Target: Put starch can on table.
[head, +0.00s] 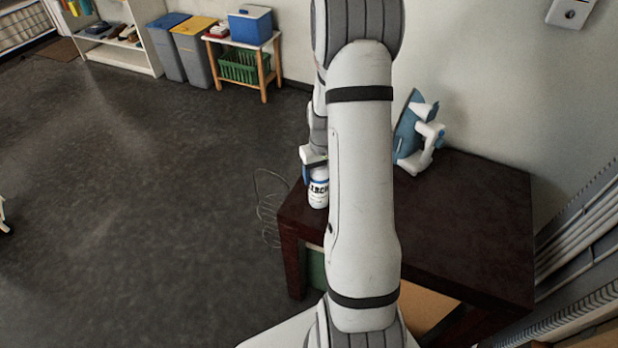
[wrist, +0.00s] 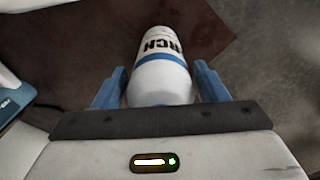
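The starch can (head: 318,190) is white with a blue band and dark lettering. In the head view it stands upright at the left edge of the dark table (head: 465,215), its base seemingly on the top. My gripper (head: 314,165) is above it, partly hidden by my arm. In the wrist view the can (wrist: 160,75) is between the blue fingers of my gripper (wrist: 160,75), with its rounded top end towards the palm. Narrow gaps show between the can and both fingertips, so the fingers appear open around it. The table top (wrist: 95,45) lies behind the can.
A blue and white iron (head: 415,135) stands at the table's back edge, right of my arm. The table's right half is bare. Bins (head: 190,50) and a small shelf (head: 240,65) stand far back.

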